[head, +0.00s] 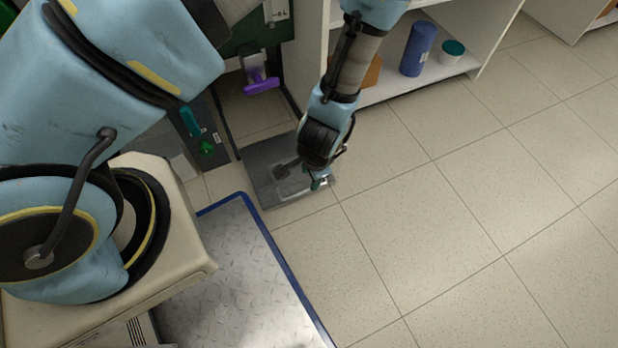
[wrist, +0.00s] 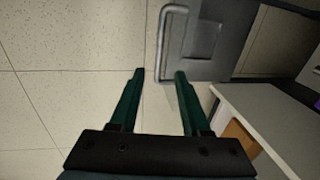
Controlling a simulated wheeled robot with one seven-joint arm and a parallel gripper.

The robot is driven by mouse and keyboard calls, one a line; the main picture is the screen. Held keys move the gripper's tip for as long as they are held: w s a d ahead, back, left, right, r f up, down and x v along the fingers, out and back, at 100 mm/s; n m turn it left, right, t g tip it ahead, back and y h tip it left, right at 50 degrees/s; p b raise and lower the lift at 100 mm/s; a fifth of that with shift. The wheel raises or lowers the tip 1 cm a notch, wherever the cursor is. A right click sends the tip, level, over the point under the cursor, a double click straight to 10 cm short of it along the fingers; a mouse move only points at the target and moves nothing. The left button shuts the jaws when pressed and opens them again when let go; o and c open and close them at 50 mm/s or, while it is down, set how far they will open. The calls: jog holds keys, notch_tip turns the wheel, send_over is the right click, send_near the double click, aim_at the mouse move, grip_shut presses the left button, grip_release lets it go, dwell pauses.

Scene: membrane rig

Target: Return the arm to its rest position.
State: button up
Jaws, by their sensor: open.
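My gripper (wrist: 158,76) is open in the wrist view, with two green fingers apart and nothing between them. In the head view my gripper (head: 319,182) is small and partly hidden by my wrist. It hangs low over a grey panel (head: 262,190) near the floor. In the wrist view the grey panel (wrist: 222,40) with a metal handle (wrist: 165,35) lies ahead of the fingertips, the handle just beyond them. I cannot tell how far above the panel the fingers are.
A white shelf (head: 440,80) beside my arm holds a blue cylinder (head: 418,48) and a teal-lidded tub (head: 452,52). A rig with a purple lever (head: 262,86) and a green valve (head: 206,147) stands left of my forearm. The tiled floor (head: 450,220) at right is clear.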

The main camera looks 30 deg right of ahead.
jog(key=shift+s+r, duration=0.2)
jog(key=shift+r, duration=0.7)
jog(key=w+a+r+n+g, duration=0.1)
jog(key=w+a+r+n, duration=0.35)
jog(key=w+r, duration=0.4)
jog(key=w+a+r+n, duration=0.3)
jog(key=w+r+n, duration=0.2)
jog(key=w+r, duration=0.35)
jog(key=w+a+r+n, duration=0.2)
jog(key=a+r+n, duration=0.2)
jog(key=a+r, duration=0.55)
jog(key=w+a+r+n, duration=0.1)
jog(key=a+r+n, duration=0.5)
jog(key=a, duration=0.6)
notch_tip(320, 180, up, 32)
jog(key=m+p, duration=0.1)
jog(key=p, duration=3)
jog(key=shift+w+d+f+p, duration=0.15)
jog(key=shift+d+f+p, duration=0.15)
jog(key=shift+d, duration=0.1)
jog(key=shift+m, duration=0.25)
